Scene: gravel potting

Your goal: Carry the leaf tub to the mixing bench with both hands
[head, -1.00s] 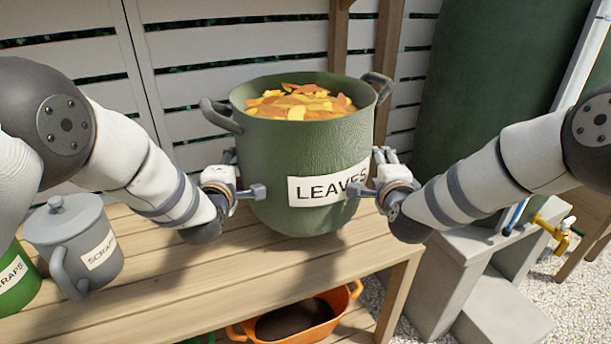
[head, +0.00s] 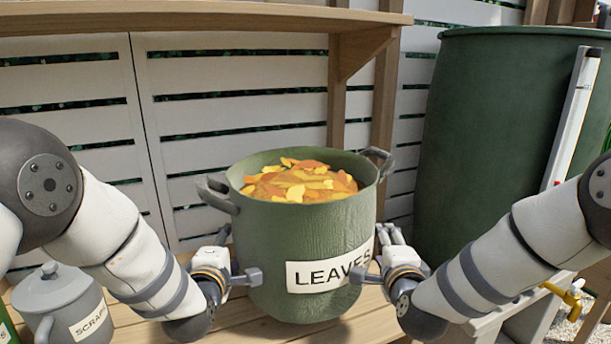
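The leaf tub (head: 300,235) is a large green pot with grey side handles, a white LEAVES label (head: 325,271) and orange and yellow leaves (head: 298,182) inside. It is upright, over the wooden bench (head: 255,332); I cannot tell whether its base touches the boards. My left gripper (head: 238,258) is at its left side, below the handle, with fingers spread against the wall. My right gripper (head: 374,260) is likewise at the right side, one finger over the label's edge. Neither gripper holds a handle. The far fingers are partly hidden.
A grey lidded scraps pot (head: 62,308) stands at the left on the bench. A wooden shelf (head: 200,17) overhangs behind the tub, before a slatted white wall. A big green barrel (head: 490,140) stands at the right, with a yellow tap (head: 573,298) lower right.

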